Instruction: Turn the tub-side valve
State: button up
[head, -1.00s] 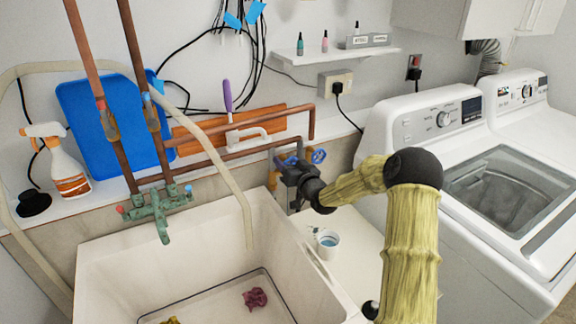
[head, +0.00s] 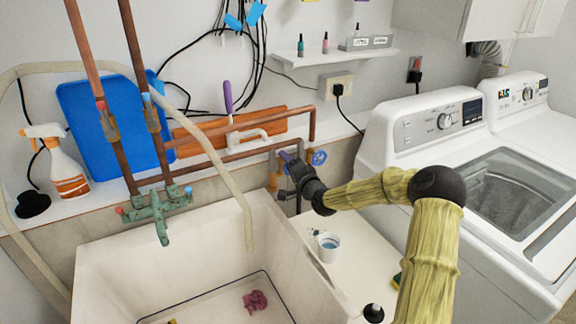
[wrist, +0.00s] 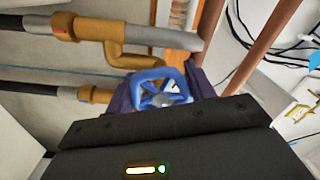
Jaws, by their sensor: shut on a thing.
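A blue valve handle (wrist: 160,87) shows in the wrist view between the two dark purple fingers of my gripper (wrist: 163,92). My gripper is shut on this handle. In the head view my gripper (head: 287,160) is at the pipes just right of the tub (head: 205,225), and it hides the held tub-side valve. A second blue valve (head: 319,157) is in plain sight just to the right of my gripper, apart from it.
Copper pipes (head: 225,128) run along the wall above the tub. A white cup (head: 327,246) stands on the white surface below my arm. A white washing machine (head: 420,115) is to the right. A green tap (head: 158,208) is at the tub's back.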

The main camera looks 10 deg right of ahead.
jog(key=m, duration=0.4)
jog(key=shift+f, duration=0.1)
jog(key=shift+d, duration=0.1)
dwell(0.4)
jog(key=o, duration=0.9)
jog(key=shift+o, duration=0.3)
jog(key=shift+s, duration=0.1)
jog(key=b+v, duration=0.1)
jog(key=v, duration=1.6)
jog(key=shift+s+b, duration=0.15)
jog(key=shift+b, duration=0.25)
